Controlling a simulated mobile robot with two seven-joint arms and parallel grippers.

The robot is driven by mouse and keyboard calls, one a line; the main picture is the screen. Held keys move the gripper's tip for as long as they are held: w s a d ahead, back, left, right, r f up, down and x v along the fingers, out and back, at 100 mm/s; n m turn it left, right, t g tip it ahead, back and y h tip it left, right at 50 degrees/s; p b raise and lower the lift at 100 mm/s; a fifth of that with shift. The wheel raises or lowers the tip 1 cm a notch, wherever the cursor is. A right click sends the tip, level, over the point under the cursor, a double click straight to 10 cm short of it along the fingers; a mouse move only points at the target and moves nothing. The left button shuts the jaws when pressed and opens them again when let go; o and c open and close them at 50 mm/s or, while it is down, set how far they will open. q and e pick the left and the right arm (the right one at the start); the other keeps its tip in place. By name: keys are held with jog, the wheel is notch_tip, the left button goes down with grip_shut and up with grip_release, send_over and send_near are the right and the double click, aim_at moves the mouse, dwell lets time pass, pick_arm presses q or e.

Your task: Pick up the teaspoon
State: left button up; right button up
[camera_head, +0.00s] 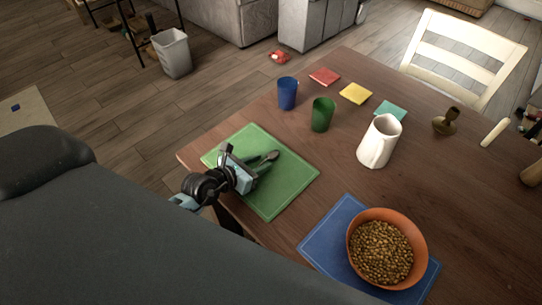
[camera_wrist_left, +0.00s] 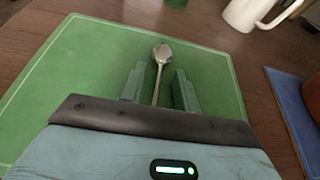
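The teaspoon (camera_wrist_left: 161,54) is metal and lies on the green placemat (camera_wrist_left: 75,75), its bowl pointing away from my wrist. In the head view the green placemat (camera_head: 296,182) lies at the table's left corner. My left gripper (camera_head: 265,163) is low over this mat. In the left wrist view my left gripper (camera_wrist_left: 159,75) is open, with one finger on each side of the spoon's handle and a gap on both sides. The handle's near end is hidden behind the gripper body. My right gripper does not show.
A blue cup (camera_head: 287,93) and a green cup (camera_head: 322,114) stand beyond the mat. A white pitcher (camera_head: 377,142) stands to the right. An orange bowl (camera_head: 415,228) of brown pieces sits on a blue placemat (camera_head: 322,242). A white chair (camera_head: 463,55) is behind the table.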

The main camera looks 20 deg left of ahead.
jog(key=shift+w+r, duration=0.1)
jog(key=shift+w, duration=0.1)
pick_arm(q)
grip_shut()
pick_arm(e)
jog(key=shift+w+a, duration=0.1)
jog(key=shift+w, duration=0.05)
pick_arm(q)
jog(key=shift+r, duration=0.15)
jog(key=shift+r, duration=0.6)
notch_tip(320, 180, up, 2)
jog(key=shift+r+p, duration=0.25)
jog(key=shift+p, duration=0.2)
jog(key=s+d, duration=0.2)
jog(key=s, duration=0.2)
jog(key=s+d, duration=0.2)
jog(key=s, duration=0.3)
jog(key=s+d+r, duration=0.1)
jog(key=s+d, duration=0.2)
jog(key=s, duration=0.1)
jog(key=shift+s+d, duration=0.1)
jog(key=shift+s, duration=0.1)
jog(key=shift+s+d, duration=0.15)
jog(key=shift+s, duration=0.2)
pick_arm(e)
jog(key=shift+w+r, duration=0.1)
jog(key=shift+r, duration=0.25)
pick_arm(q)
jog(key=shift+s, duration=0.1)
